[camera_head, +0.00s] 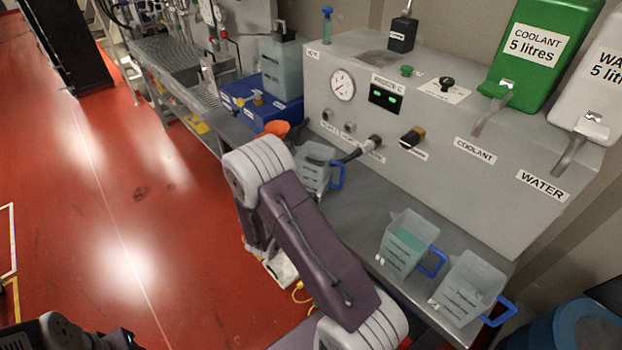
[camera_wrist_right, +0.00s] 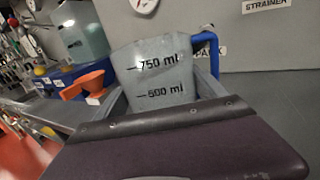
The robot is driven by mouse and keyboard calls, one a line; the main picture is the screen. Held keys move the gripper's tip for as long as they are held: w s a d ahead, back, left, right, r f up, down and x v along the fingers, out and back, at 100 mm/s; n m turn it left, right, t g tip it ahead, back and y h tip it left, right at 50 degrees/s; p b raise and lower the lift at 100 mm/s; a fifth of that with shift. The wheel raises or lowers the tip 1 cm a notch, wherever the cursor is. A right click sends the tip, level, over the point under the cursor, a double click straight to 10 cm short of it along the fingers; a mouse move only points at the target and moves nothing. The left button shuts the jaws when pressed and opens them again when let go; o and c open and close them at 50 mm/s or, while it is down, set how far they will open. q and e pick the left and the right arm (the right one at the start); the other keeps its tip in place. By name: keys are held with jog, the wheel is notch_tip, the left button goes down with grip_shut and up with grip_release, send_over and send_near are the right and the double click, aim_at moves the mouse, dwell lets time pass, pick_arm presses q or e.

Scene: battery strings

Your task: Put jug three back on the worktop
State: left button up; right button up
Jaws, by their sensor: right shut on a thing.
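A translucent grey jug (camera_head: 314,180) with a blue handle is beside the grey machine, partly hidden by my right arm. In the right wrist view the jug (camera_wrist_right: 160,60) fills the middle, with 750 ml and 500 ml marks and its handle on the right. My right gripper (camera_wrist_right: 165,97) is shut on this jug. I cannot tell whether its base touches the worktop (camera_head: 370,205). Two more jugs stand on the worktop to the right: one with greenish contents (camera_head: 405,243) and one paler (camera_head: 468,288). No jug number is legible.
The grey machine (camera_head: 430,190) stands behind the jugs, with a dark spout (camera_head: 362,150) close to the held jug. An orange funnel (camera_head: 277,128) and a blue box (camera_head: 262,105) are to its left. Bare worktop lies between the held jug and the other two.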

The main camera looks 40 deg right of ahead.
jog(key=shift+w+f, duration=0.1)
jog(key=shift+f, duration=0.45)
jog(key=shift+f, duration=0.2)
jog(key=o, duration=1.8)
jog(key=shift+r, duration=0.15)
jog(key=shift+a+r, duration=0.1)
jog(key=b+v, duration=0.1)
jog(key=v, duration=1.1)
